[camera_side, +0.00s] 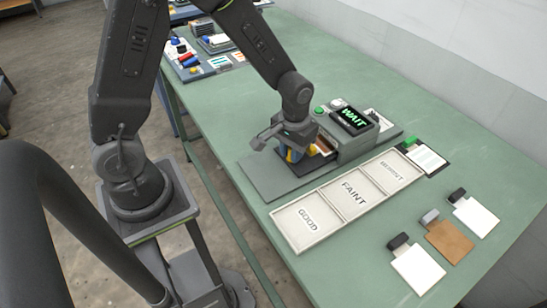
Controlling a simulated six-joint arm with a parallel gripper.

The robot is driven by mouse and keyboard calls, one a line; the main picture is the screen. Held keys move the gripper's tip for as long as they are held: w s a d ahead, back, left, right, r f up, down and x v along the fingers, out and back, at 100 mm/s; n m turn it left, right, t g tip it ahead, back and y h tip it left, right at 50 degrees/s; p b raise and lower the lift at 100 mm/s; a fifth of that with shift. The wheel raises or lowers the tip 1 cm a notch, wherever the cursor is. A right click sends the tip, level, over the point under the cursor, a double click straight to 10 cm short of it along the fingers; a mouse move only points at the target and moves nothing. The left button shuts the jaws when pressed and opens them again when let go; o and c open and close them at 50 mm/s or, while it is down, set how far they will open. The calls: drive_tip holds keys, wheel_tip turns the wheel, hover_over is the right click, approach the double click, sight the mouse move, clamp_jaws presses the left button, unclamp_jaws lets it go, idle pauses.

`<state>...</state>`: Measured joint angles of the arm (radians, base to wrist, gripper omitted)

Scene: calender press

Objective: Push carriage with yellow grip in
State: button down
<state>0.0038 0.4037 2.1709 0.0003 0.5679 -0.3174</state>
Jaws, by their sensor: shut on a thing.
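The press (352,140) is a grey box on a grey base plate (262,178) on the green table. Its black display (352,118) reads "WAIT" in green. The carriage lies at the press's left front, mostly hidden under my gripper; a brown piece (323,146) shows beside it at the press opening. My gripper points down and is shut on the yellow grip. Its fingertips are small and partly hidden.
A white tray (325,229) marked GOOD, FAINT and BURNT lies in front of the press. Several clipped cards, one of them brown (449,240), lie at the right. A green button (320,110) is on the press. Other kits stand at the far end.

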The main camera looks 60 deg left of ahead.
drive_tip(key=shift+w, duration=0.6)
drive_tip(key=shift+r, duration=0.1)
drive_tip(key=c, duration=1)
unclamp_jaws()
wheel_tip(320, 180, up, 14)
drive_tip(key=shift+f, duration=0.15)
drive_tip(key=s+r+m+t, duration=0.1)
drive_tip(key=s+r+t, duration=0.1)
drive_tip(key=s, duration=0.3)
drive_tip(key=s+r+m+t, duration=0.1)
drive_tip(key=s+r, duration=0.2)
drive_tip(key=s, duration=0.2)
drive_tip(key=s+r+m+t, duration=0.1)
drive_tip(key=s+r+t, duration=0.1)
drive_tip(key=s, duration=0.3)
drive_tip(key=shift+s+r+m+t, duration=0.3)
drive_tip(key=shift+r, duration=0.05)
